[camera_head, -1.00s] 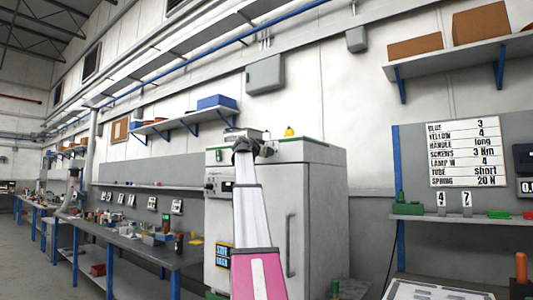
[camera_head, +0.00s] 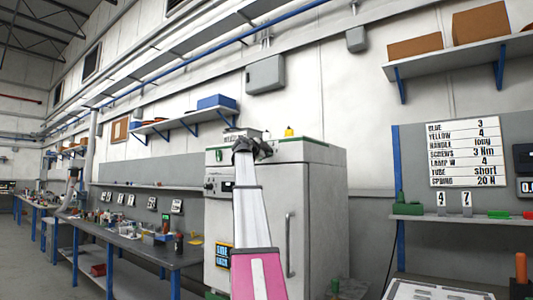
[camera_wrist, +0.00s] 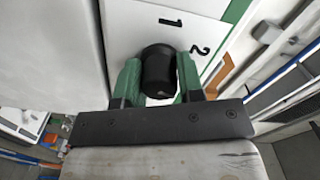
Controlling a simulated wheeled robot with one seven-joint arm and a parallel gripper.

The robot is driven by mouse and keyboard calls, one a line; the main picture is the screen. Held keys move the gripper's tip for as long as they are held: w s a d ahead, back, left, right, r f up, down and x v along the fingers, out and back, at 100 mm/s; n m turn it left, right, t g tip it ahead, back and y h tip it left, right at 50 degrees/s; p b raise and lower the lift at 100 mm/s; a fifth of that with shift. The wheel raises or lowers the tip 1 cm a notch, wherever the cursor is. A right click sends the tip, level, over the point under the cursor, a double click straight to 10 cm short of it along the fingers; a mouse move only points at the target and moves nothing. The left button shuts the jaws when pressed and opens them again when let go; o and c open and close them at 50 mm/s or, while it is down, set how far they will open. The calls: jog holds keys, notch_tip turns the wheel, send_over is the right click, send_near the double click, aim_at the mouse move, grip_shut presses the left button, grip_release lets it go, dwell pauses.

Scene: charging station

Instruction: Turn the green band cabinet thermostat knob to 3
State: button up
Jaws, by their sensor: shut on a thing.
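The white cabinet (camera_head: 270,220) with a green band (camera_head: 318,143) along its top edge stands in the middle of the head view. My arm reaches up in front of it. In the wrist view the black thermostat knob (camera_wrist: 157,68) sits on a white panel, between the two green fingers of my gripper (camera_wrist: 159,78). The gripper is shut on the knob. The numerals 1 (camera_wrist: 171,21) and 2 (camera_wrist: 200,50) show on the panel beyond the knob. No pointer mark on the knob can be made out. In the head view my arm hides the knob.
A cabinet door handle (camera_head: 290,245) is right of my arm. A long workbench (camera_head: 135,243) with small items stands at left. A notice board (camera_head: 465,153) with a list hangs at right above another bench. A yellow lamp (camera_head: 289,132) shows on the cabinet top.

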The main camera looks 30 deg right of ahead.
jog(key=shift+m, duration=0.6)
jog(key=o, duration=0.9)
jog(key=shift+a, duration=0.1)
jog(key=v, duration=1)
jog(key=shift+s+a, duration=0.15)
jog(key=shift+a, duration=0.15)
